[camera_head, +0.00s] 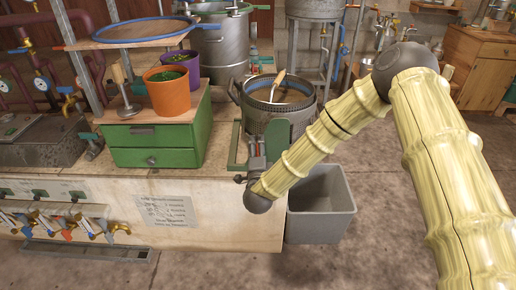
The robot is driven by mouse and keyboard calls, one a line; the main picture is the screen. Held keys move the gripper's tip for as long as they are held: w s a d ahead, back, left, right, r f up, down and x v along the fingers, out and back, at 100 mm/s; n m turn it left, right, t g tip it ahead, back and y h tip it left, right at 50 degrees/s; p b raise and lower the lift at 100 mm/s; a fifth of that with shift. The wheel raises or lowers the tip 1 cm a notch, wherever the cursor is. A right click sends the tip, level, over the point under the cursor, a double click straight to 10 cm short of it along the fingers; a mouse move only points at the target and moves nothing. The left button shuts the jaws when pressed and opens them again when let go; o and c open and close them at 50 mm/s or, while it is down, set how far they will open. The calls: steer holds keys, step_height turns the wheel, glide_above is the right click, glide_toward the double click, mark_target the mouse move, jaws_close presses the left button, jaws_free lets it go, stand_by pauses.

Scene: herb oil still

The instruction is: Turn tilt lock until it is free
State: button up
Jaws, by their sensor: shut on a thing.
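My gripper (257,155) is at the right end of the workbench, in front of a dark ribbed pot (262,122) held in a green frame (236,150). It is shut on a small part at the front of that frame, which I take to be the tilt lock. My fingers and wrist hide most of that part, so its turn angle cannot be told. The pot looks upright, with a light-handled tool leaning inside it.
A grey bin (322,205) stands on the floor beside the bench, just right of my wrist. A green drawer box (160,145) carries an orange pot (168,94) and a purple pot (184,66) on the left. Taps (75,226) line the bench front. Floor at right is clear.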

steer(key=shift+s+f+n, duration=0.15)
steer(key=shift+f+n, duration=0.1)
steer(key=shift+n, duration=0.45)
steer(key=shift+f, duration=0.1)
steer(key=o, duration=0.7)
steer(key=shift+o, duration=0.2)
steer(key=shift+p, duration=0.3)
steer(key=shift+s, duration=0.2)
steer(key=s, duration=1.1)
steer(key=shift+s, duration=0.2)
